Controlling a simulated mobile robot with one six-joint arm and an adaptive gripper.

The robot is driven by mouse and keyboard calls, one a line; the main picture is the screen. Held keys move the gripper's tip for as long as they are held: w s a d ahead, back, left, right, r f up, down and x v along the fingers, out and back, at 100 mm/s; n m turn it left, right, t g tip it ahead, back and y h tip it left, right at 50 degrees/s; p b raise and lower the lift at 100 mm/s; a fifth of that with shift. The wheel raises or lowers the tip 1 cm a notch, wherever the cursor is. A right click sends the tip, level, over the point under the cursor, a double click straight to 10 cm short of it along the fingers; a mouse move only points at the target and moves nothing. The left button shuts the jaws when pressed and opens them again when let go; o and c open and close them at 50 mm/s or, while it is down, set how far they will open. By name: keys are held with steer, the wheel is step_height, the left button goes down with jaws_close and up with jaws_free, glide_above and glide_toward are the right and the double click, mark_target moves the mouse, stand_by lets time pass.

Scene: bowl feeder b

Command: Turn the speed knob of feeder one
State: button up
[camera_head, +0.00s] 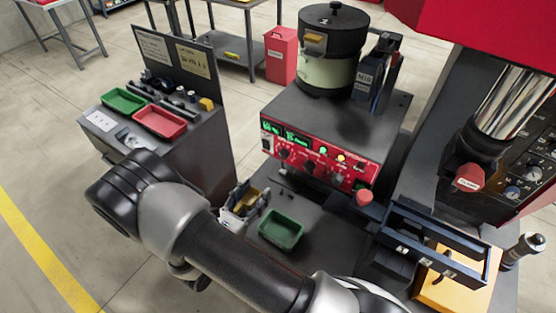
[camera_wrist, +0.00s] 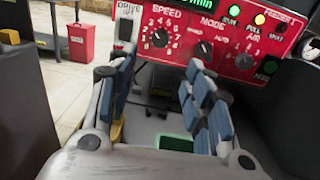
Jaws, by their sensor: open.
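Feeder one's red control panel (camera_head: 318,161) faces me below the bowl. Its black speed knob (camera_head: 284,153) sits at the left of the knob row. In the wrist view, the speed knob (camera_wrist: 160,38) shows under the word SPEED with a number scale around it. My gripper (camera_head: 243,203) is in front of and below the panel, left of the green tray. In the wrist view, my gripper (camera_wrist: 163,82) is open and empty, its blue-padded fingers apart. The speed knob appears beyond and above the gap between them, clear of both fingers.
The mode knob (camera_wrist: 204,49) and air knob (camera_wrist: 244,61) are right of the speed knob. A green tray (camera_head: 280,230) lies below the panel. A black rail frame (camera_head: 436,236) stands right. A side cabinet (camera_head: 140,140) with trays stands left. A red bin (camera_head: 282,55) is behind.

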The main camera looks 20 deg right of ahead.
mark_target(282, 157)
steer(key=b+x, duration=0.1)
steer(key=x, duration=1.3)
steer(key=shift+w+d+b, duration=0.2)
steer(key=shift+d+b, duration=0.05)
steer(key=shift+b, duration=0.1)
steer(key=shift+c, duration=0.4)
steer(key=c, duration=1)
